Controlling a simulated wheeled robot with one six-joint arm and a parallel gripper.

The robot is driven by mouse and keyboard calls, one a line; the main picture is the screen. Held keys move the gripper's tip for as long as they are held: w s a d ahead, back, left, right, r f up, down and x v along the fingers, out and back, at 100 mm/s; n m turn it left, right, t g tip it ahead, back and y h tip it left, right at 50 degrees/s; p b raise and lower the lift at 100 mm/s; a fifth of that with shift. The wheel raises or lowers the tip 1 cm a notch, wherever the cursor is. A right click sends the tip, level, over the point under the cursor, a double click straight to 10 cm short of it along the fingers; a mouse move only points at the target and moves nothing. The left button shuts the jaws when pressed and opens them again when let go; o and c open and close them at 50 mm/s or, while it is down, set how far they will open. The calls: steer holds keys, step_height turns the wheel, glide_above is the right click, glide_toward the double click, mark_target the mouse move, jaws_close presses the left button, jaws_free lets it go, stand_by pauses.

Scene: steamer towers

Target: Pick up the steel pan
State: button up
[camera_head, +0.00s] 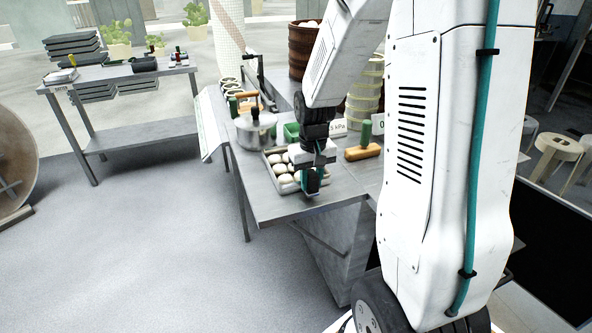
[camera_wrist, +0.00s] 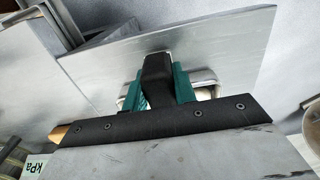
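The steel pan (camera_head: 289,189) looks like the shallow pan of round white buns near the front edge of the steel table. My gripper (camera_head: 314,188) points down at its right front end, very close to it; contact is not clear. In the wrist view my gripper (camera_wrist: 158,92) shows black with teal edges, and curved steel rim (camera_wrist: 207,80), apparently the pan's, shows beside it. My gripper's own body hides most of the pan there. I cannot see a gap between the fingertips or whether rim is between them.
A lidded steel pot (camera_head: 254,132) stands behind the pan. A green container (camera_head: 291,132) and a wooden block with a green handle (camera_head: 363,150) are close by. Stacked steamers (camera_head: 365,85) stand further back. The table's front corner (camera_head: 262,213) is bare. Floor on the left is open.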

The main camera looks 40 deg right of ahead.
steer(key=o, duration=0.4)
jaws_close()
steer(key=shift+r, duration=3.55)
